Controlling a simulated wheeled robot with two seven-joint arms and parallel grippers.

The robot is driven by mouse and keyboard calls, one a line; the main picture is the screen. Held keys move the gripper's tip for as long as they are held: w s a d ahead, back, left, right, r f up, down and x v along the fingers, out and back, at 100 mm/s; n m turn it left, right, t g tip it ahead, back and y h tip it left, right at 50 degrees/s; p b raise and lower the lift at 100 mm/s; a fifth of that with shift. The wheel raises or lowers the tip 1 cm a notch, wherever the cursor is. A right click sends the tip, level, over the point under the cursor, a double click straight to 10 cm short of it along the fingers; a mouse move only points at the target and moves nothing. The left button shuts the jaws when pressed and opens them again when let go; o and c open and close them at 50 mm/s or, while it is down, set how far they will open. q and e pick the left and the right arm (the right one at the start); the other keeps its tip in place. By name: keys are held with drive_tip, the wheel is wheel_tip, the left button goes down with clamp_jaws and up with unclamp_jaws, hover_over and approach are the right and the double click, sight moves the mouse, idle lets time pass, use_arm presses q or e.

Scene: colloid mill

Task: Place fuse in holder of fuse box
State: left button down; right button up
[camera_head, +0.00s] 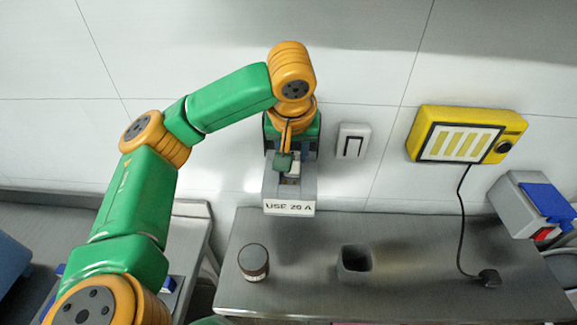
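The grey fuse box (268,186) is on the back wall, with a label reading "USE 20 A" on its front lower face. My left arm reaches in from the left, and my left gripper (285,160) points down into the open top of the box. A small pale piece (294,171) shows beside the fingertips inside the box. I cannot tell whether it is the fuse or part of the holder. The gripper and wrist hide most of the holder, and whether the fingers are closed on anything is unclear. My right gripper is not in view.
A white wall switch (353,141) and a yellow panel (457,135) with a hanging cable are to the right. A brown-sided jar (254,262) and a dark square cup (354,263) stand on the metal table (300,290). A grey box with a blue lid (527,205) is far right.

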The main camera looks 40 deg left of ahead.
use_arm(q)
drive_tip(key=x, duration=0.2)
drive_tip(key=p+x, duration=0.1)
drive_tip(key=x, duration=0.1)
drive_tip(key=shift+s+a+f, duration=0.1)
drive_tip(key=shift+s+a, duration=0.05)
drive_tip(key=shift+s, duration=0.25)
drive_tip(key=shift+f, duration=0.35)
drive_tip(key=shift+f, duration=0.1)
drive_tip(key=c, duration=0.5)
unclamp_jaws()
